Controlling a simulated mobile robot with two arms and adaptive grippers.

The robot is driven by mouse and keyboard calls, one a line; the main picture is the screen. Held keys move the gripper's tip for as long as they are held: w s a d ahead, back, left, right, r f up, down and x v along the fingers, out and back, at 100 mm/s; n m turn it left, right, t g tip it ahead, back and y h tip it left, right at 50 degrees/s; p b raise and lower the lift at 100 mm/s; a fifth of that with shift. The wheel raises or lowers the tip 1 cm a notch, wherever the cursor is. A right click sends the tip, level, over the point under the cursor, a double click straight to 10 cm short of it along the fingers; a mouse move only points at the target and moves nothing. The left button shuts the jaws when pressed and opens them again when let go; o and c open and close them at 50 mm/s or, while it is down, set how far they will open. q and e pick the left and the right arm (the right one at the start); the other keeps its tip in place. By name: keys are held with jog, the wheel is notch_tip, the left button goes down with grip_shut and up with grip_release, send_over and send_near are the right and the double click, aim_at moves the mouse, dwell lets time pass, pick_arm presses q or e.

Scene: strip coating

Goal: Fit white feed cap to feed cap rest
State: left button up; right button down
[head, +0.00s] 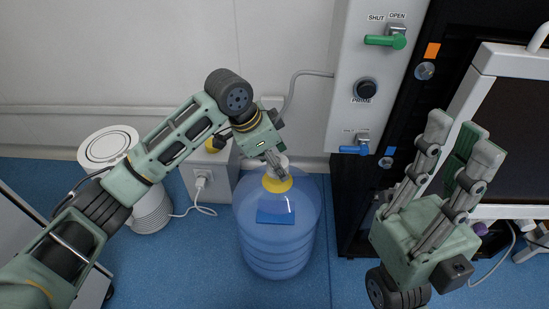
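A large translucent blue bottle (277,235) stands on the floor with a yellow collar (278,184) at its neck. A whitish round piece (281,160), which may be the white feed cap, shows just above the collar, partly behind my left gripper (277,168). The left fingers point down at the neck and look close together; whether they grip the white piece is unclear. I cannot pick out the feed cap rest for certain. My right gripper (460,145) is open and empty, fingers up, in front of the dark cabinet.
A round white bin-like unit (150,209) is farther left. A control panel (374,75) hangs above right. The blue floor in front is clear.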

pick_arm(q)
jog(key=shift+s+d, duration=0.1)
jog(key=c, duration=1.3)
